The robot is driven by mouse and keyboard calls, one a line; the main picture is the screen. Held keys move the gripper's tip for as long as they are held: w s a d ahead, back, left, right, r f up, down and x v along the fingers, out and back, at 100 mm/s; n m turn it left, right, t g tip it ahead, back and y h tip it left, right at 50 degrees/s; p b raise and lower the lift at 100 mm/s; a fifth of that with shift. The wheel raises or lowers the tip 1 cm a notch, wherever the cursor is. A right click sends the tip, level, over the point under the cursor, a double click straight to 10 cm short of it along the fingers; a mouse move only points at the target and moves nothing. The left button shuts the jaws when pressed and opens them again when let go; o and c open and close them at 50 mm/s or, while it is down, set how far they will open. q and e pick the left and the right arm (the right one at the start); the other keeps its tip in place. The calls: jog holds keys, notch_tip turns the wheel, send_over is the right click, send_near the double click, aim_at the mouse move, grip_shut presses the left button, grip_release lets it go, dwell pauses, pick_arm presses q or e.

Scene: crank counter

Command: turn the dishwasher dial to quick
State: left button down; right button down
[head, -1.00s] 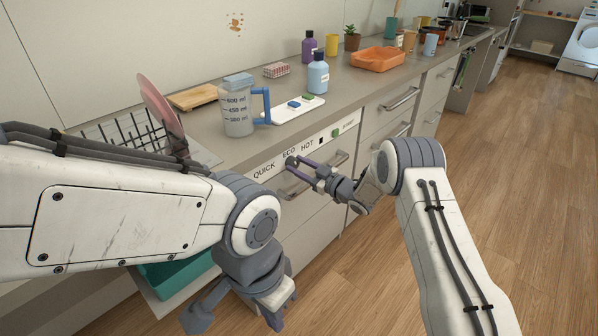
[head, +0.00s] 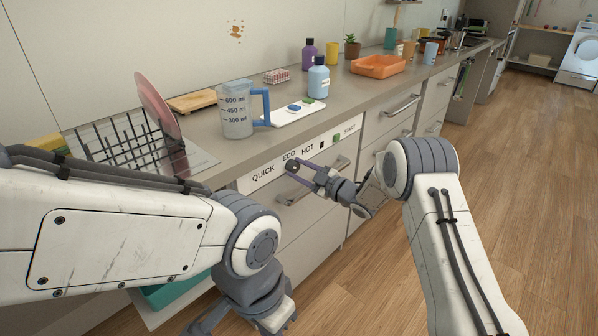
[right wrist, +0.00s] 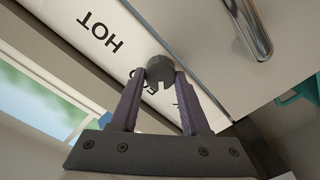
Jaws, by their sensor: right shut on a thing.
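The dishwasher's control strip (head: 262,176) shows the words QUICK, ECO and HOT from left to right, with START further right. The dark dial (head: 290,166) sits just below ECO. My right gripper (head: 297,168) is shut on the dial. In the right wrist view, the round dark dial (right wrist: 160,70) sits between the two purple fingertips (right wrist: 158,78), which partly cover the ECO label. I cannot tell which label the dial points to. My left gripper (head: 240,322) hangs low at the bottom edge, its fingers apart and empty, partly cut off.
A bar handle (head: 296,196) runs just below the control strip, close to my right gripper. On the counter above stand a measuring jug (head: 236,112), a white tray (head: 290,114), a blue bottle (head: 318,80) and a dish rack (head: 115,145). The floor at right is clear.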

jog(key=shift+c, duration=1.9)
grip_release()
jog(key=v, duration=1)
jog(key=shift+s, duration=0.2)
